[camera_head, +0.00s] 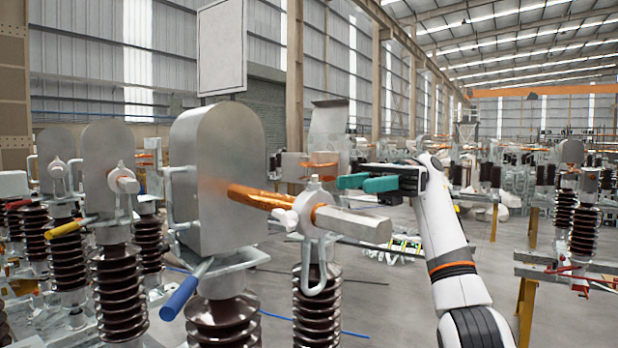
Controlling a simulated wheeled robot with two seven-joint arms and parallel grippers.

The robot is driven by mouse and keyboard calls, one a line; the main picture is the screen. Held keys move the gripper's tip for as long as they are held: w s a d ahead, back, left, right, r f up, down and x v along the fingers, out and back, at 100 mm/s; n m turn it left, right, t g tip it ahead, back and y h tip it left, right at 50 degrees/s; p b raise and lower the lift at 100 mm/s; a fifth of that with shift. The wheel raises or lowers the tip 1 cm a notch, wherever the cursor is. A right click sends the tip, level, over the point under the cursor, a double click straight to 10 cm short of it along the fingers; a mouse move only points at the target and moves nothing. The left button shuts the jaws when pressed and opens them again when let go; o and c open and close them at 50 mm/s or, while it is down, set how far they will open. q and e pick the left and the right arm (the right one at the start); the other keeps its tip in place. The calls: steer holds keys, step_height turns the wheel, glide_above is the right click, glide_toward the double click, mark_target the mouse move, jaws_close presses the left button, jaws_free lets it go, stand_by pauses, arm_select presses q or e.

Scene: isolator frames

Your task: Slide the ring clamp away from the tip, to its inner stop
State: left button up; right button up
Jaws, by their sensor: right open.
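The ring clamp (311,204) is a pale metal ring with a small knob on top and a wing screw at its left side. It sits around a rod, between the rod's copper-coloured part (258,197) and its thick silver end piece (355,223). A metal loop hangs below the clamp. My right gripper (352,183) has teal fingers pointing left. It is open and empty, and shows above and to the right of the clamp, apart from it. How far it is in depth from the clamp, I cannot tell. My left gripper is not in view.
A large grey metal housing (217,180) stands left of the clamp on a brown ribbed insulator (222,322). Another insulator (317,310) stands below the clamp. A blue-handled lever (180,298) sticks out at lower left. The floor at centre right looks open.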

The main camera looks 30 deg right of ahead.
mark_target(305, 194)
steer(key=a+p, duration=0.1)
steer(key=a, duration=0.2)
steer(key=a+p, duration=0.1)
steer(key=a, duration=0.3)
steer(key=s+a+p, duration=0.1)
steer(key=a, duration=0.2)
steer(key=shift+a, duration=0.3)
steer(key=shift+s+a+p, duration=0.2)
steer(key=shift+a+p, duration=0.25)
steer(key=shift+a, duration=0.2)
steer(key=shift+c, duration=0.2)
jaws_close()
